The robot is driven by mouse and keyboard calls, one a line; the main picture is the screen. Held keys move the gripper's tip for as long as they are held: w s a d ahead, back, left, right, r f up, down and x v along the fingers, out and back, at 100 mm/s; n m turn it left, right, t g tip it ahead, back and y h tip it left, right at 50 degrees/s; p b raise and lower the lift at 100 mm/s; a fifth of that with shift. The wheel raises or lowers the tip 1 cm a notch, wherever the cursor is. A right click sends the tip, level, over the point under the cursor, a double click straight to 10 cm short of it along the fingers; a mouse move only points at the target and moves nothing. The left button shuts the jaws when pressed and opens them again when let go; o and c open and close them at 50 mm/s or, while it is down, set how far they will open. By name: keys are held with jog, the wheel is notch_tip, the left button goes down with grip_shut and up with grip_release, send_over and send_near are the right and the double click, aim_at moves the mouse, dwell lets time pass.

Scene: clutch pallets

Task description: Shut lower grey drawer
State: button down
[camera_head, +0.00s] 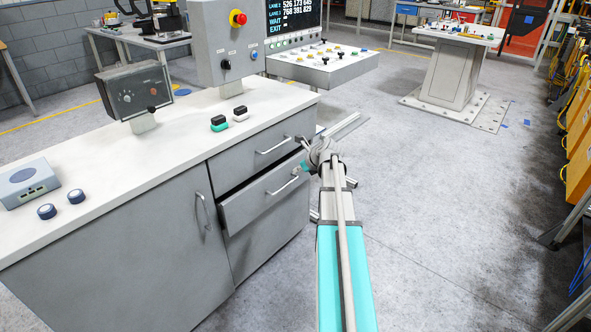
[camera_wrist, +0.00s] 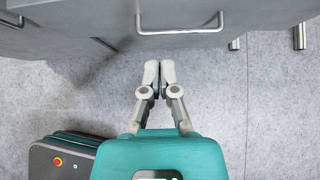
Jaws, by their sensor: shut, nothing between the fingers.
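The lower grey drawer (camera_head: 250,200) of the cabinet stands partly pulled out, its front ahead of the cabinet face. Its bar handle (camera_head: 283,187) runs along the front. The upper drawer (camera_head: 250,152) above it looks closed. My gripper (camera_head: 297,171) is at the right end of the lower drawer's front, small and partly hidden by my arm. In the wrist view, my gripper (camera_wrist: 159,72) is shut and empty, its fingers pointing at a grey front with a metal handle (camera_wrist: 180,30). A gap of floor shows between the fingertips and the handle.
The white worktop (camera_head: 150,140) carries a grey box (camera_head: 22,184), knobs and a control panel (camera_head: 230,45). A cabinet door (camera_head: 130,235) with an upright handle is left of the drawers. Open floor (camera_head: 450,200) lies to the right.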

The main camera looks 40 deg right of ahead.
jog(key=c, duration=0.9)
grip_release()
jog(key=shift+f, duration=0.15)
jog(key=shift+o, duration=1.1)
jog(key=shift+f+n+b, duration=0.25)
jog(key=shift+n+b, duration=0.05)
jog(key=shift+b, duration=0.25)
jog(key=n+t+y+b, duration=0.1)
jog(key=n+t+b, duration=0.2)
jog(key=n+b, duration=0.7)
send_near(286, 185)
jog(key=s+a+r+m+b, duration=0.1)
jog(key=s+a+r, duration=0.1)
jog(key=s, duration=0.1)
jog(key=shift+s+d+f+n+t+b, duration=0.25)
jog(key=shift+d+f+n+t+b, duration=0.45)
jog(key=shift+n+b, duration=0.8)
jog(key=shift+s+d+f+n+t+b, duration=0.35)
jog(key=shift+f+n+b, duration=0.55)
jog(key=shift+n+b, duration=0.6)
jog(key=shift+s+d+f+n+t+b, duration=0.15)
jog(key=shift+d+f+n+t+b, duration=0.55)
jog(key=shift+n+b, duration=0.8)
jog(key=shift+w+a+m+b, duration=0.1)
jog(key=shift+a+m+b, duration=0.05)
jog(key=shift+m+b, duration=0.15)
